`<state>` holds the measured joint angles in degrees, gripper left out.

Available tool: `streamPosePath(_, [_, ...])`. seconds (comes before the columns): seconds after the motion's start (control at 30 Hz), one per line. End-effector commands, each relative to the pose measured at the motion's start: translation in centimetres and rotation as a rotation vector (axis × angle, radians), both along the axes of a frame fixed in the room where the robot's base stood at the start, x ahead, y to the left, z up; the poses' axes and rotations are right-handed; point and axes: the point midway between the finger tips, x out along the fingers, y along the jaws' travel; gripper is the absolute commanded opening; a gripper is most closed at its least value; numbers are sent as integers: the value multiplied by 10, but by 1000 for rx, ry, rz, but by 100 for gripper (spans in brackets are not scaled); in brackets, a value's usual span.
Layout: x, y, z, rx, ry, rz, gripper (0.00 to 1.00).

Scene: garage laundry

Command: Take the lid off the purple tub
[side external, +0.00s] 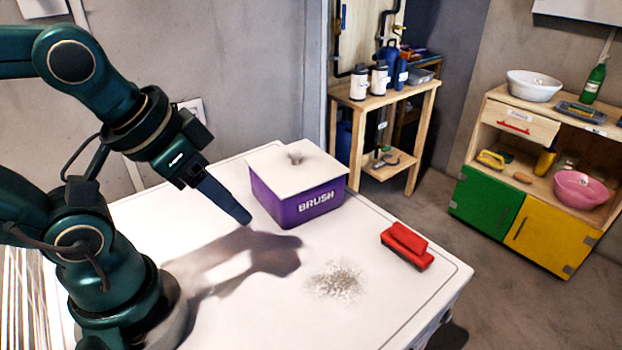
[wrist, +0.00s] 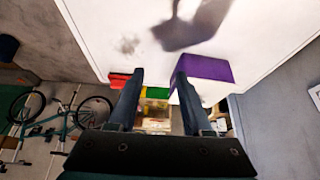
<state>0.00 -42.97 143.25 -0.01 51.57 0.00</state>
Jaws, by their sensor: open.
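The purple tub (side external: 299,203) stands upright on the white table, with the word BRUSH on its front.
A red brush (side external: 407,246) lies on the table (side external: 400,310) at the right, near a patch of grey specks (side external: 337,281). A wooden stand (side external: 385,108) with bottles and a cabinet (side external: 530,190) with green and yellow doors stand beyond the table. The table's front is mostly clear.

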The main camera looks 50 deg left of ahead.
Motion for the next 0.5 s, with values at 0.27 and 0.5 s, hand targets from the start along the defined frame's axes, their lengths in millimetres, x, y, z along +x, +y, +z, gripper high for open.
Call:
streamPosePath(0.27, [0, 0, 0, 0, 0, 0, 71])
streamPosePath(0.5, [6, 0, 10, 4, -25, -9, 71])
